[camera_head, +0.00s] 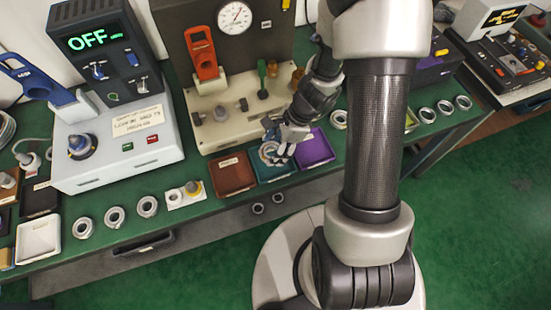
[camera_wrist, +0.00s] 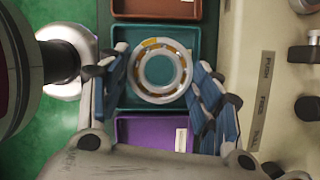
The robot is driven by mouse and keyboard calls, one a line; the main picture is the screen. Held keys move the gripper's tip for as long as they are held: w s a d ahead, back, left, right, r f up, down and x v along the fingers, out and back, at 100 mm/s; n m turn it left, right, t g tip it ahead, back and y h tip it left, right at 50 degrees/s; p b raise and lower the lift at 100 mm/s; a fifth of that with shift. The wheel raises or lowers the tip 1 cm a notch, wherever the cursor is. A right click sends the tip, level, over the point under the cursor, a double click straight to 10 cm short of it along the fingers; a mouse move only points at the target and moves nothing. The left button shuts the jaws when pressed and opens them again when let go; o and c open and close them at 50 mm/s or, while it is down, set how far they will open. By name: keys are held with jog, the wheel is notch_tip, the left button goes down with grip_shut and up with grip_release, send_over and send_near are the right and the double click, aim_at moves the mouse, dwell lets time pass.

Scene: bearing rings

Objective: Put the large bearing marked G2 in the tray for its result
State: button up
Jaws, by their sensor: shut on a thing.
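The large bearing (camera_wrist: 137,72) is a pale metal ring with an orange-brown cage showing inside; I cannot read a G2 mark on it. My gripper (camera_wrist: 160,76) is shut on it, with blue-padded fingers on both sides of the ring. The bearing also shows under my gripper in the head view (camera_head: 267,150), partly hidden by the fingers. It is over the teal tray (camera_wrist: 123,98), the middle one of three; I cannot tell whether it touches the tray floor. The red-brown tray (camera_head: 232,174) lies to the left in the head view, the purple tray (camera_head: 316,149) to the right.
A beige test fixture with a dial gauge (camera_head: 236,17) and red lever stands behind the trays. A grey instrument reading OFF (camera_head: 96,38) is at left. Several bearing rings (camera_head: 116,217) lie along the front left, others at right. The bench's front edge is close to the trays.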

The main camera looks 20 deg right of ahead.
jog(key=shift+f+b, duration=1.15)
jog(key=shift+f, duration=1.5)
jog(key=o, duration=1.2)
jog(key=shift+r, duration=0.1)
jog(key=shift+c, duration=0.2)
